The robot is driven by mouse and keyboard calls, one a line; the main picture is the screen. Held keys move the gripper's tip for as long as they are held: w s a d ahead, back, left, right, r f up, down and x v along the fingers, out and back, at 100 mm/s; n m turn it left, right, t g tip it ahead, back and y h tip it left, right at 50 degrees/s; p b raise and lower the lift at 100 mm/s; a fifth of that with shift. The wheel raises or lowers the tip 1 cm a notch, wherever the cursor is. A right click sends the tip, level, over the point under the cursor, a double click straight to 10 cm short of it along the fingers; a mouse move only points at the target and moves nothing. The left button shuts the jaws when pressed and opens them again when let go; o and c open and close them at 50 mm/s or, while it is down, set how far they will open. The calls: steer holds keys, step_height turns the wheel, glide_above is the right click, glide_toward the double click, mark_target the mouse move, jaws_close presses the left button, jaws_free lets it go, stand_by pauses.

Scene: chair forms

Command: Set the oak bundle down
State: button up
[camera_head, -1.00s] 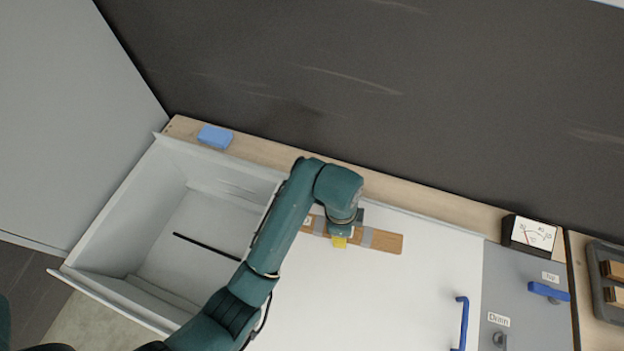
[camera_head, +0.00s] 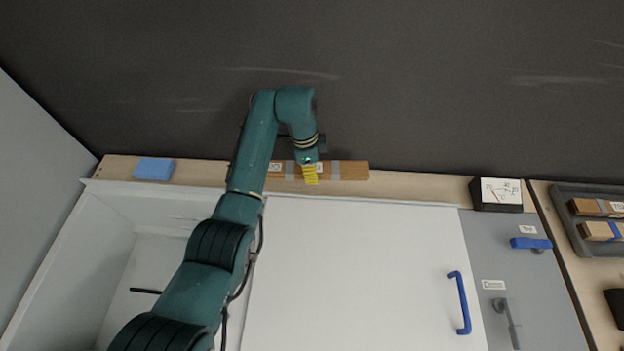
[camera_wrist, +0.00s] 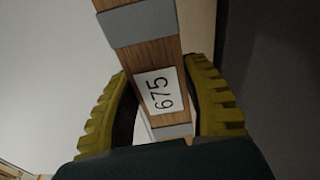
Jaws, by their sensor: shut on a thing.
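The oak bundle (camera_head: 347,170) is a brown wooden bar with grey bands, lying level across the picture at the ledge along the dark back wall. In the wrist view the bundle (camera_wrist: 150,57) runs between the yellow ribbed fingers and shows a white label reading 675. My gripper (camera_head: 310,175) is shut on it near its middle; it also shows in the wrist view (camera_wrist: 165,112). I cannot tell whether the bundle touches the ledge or hangs just above it. My arm hides part of its left end.
The wooden ledge (camera_head: 420,187) carries a blue block (camera_head: 154,169) at left and a black-and-white meter (camera_head: 497,193) at right. Below are an open white tank (camera_head: 75,245), a white lid (camera_head: 350,265) with a blue handle (camera_head: 460,302), and a grey panel (camera_head: 515,275). A grey tray (camera_head: 575,222) holds wooden bundles at far right.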

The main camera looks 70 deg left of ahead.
steer(key=shift+w+a, duration=0.4)
steer(key=shift+a, duration=0.3)
steer(key=f+b, duration=0.1)
steer(key=f, duration=0.3)
steer(key=f+b, duration=0.1)
steer(key=f, duration=0.2)
steer(key=shift+w+a+b, duration=0.15)
steer(key=shift+a+b, duration=0.15)
steer(key=shift+b, duration=0.05)
steer(key=shift+f, duration=0.15)
steer(key=o, duration=1.2)
steer(key=r+p, duration=0.1)
steer(key=r, duration=0.3)
steer(key=s+r+p, duration=0.1)
steer(key=r, duration=0.3)
steer(key=r+p, duration=0.1)
steer(key=r, duration=0.3)
steer(key=shift+s+a+r, duration=0.1)
steer(key=shift+s+a, duration=0.1)
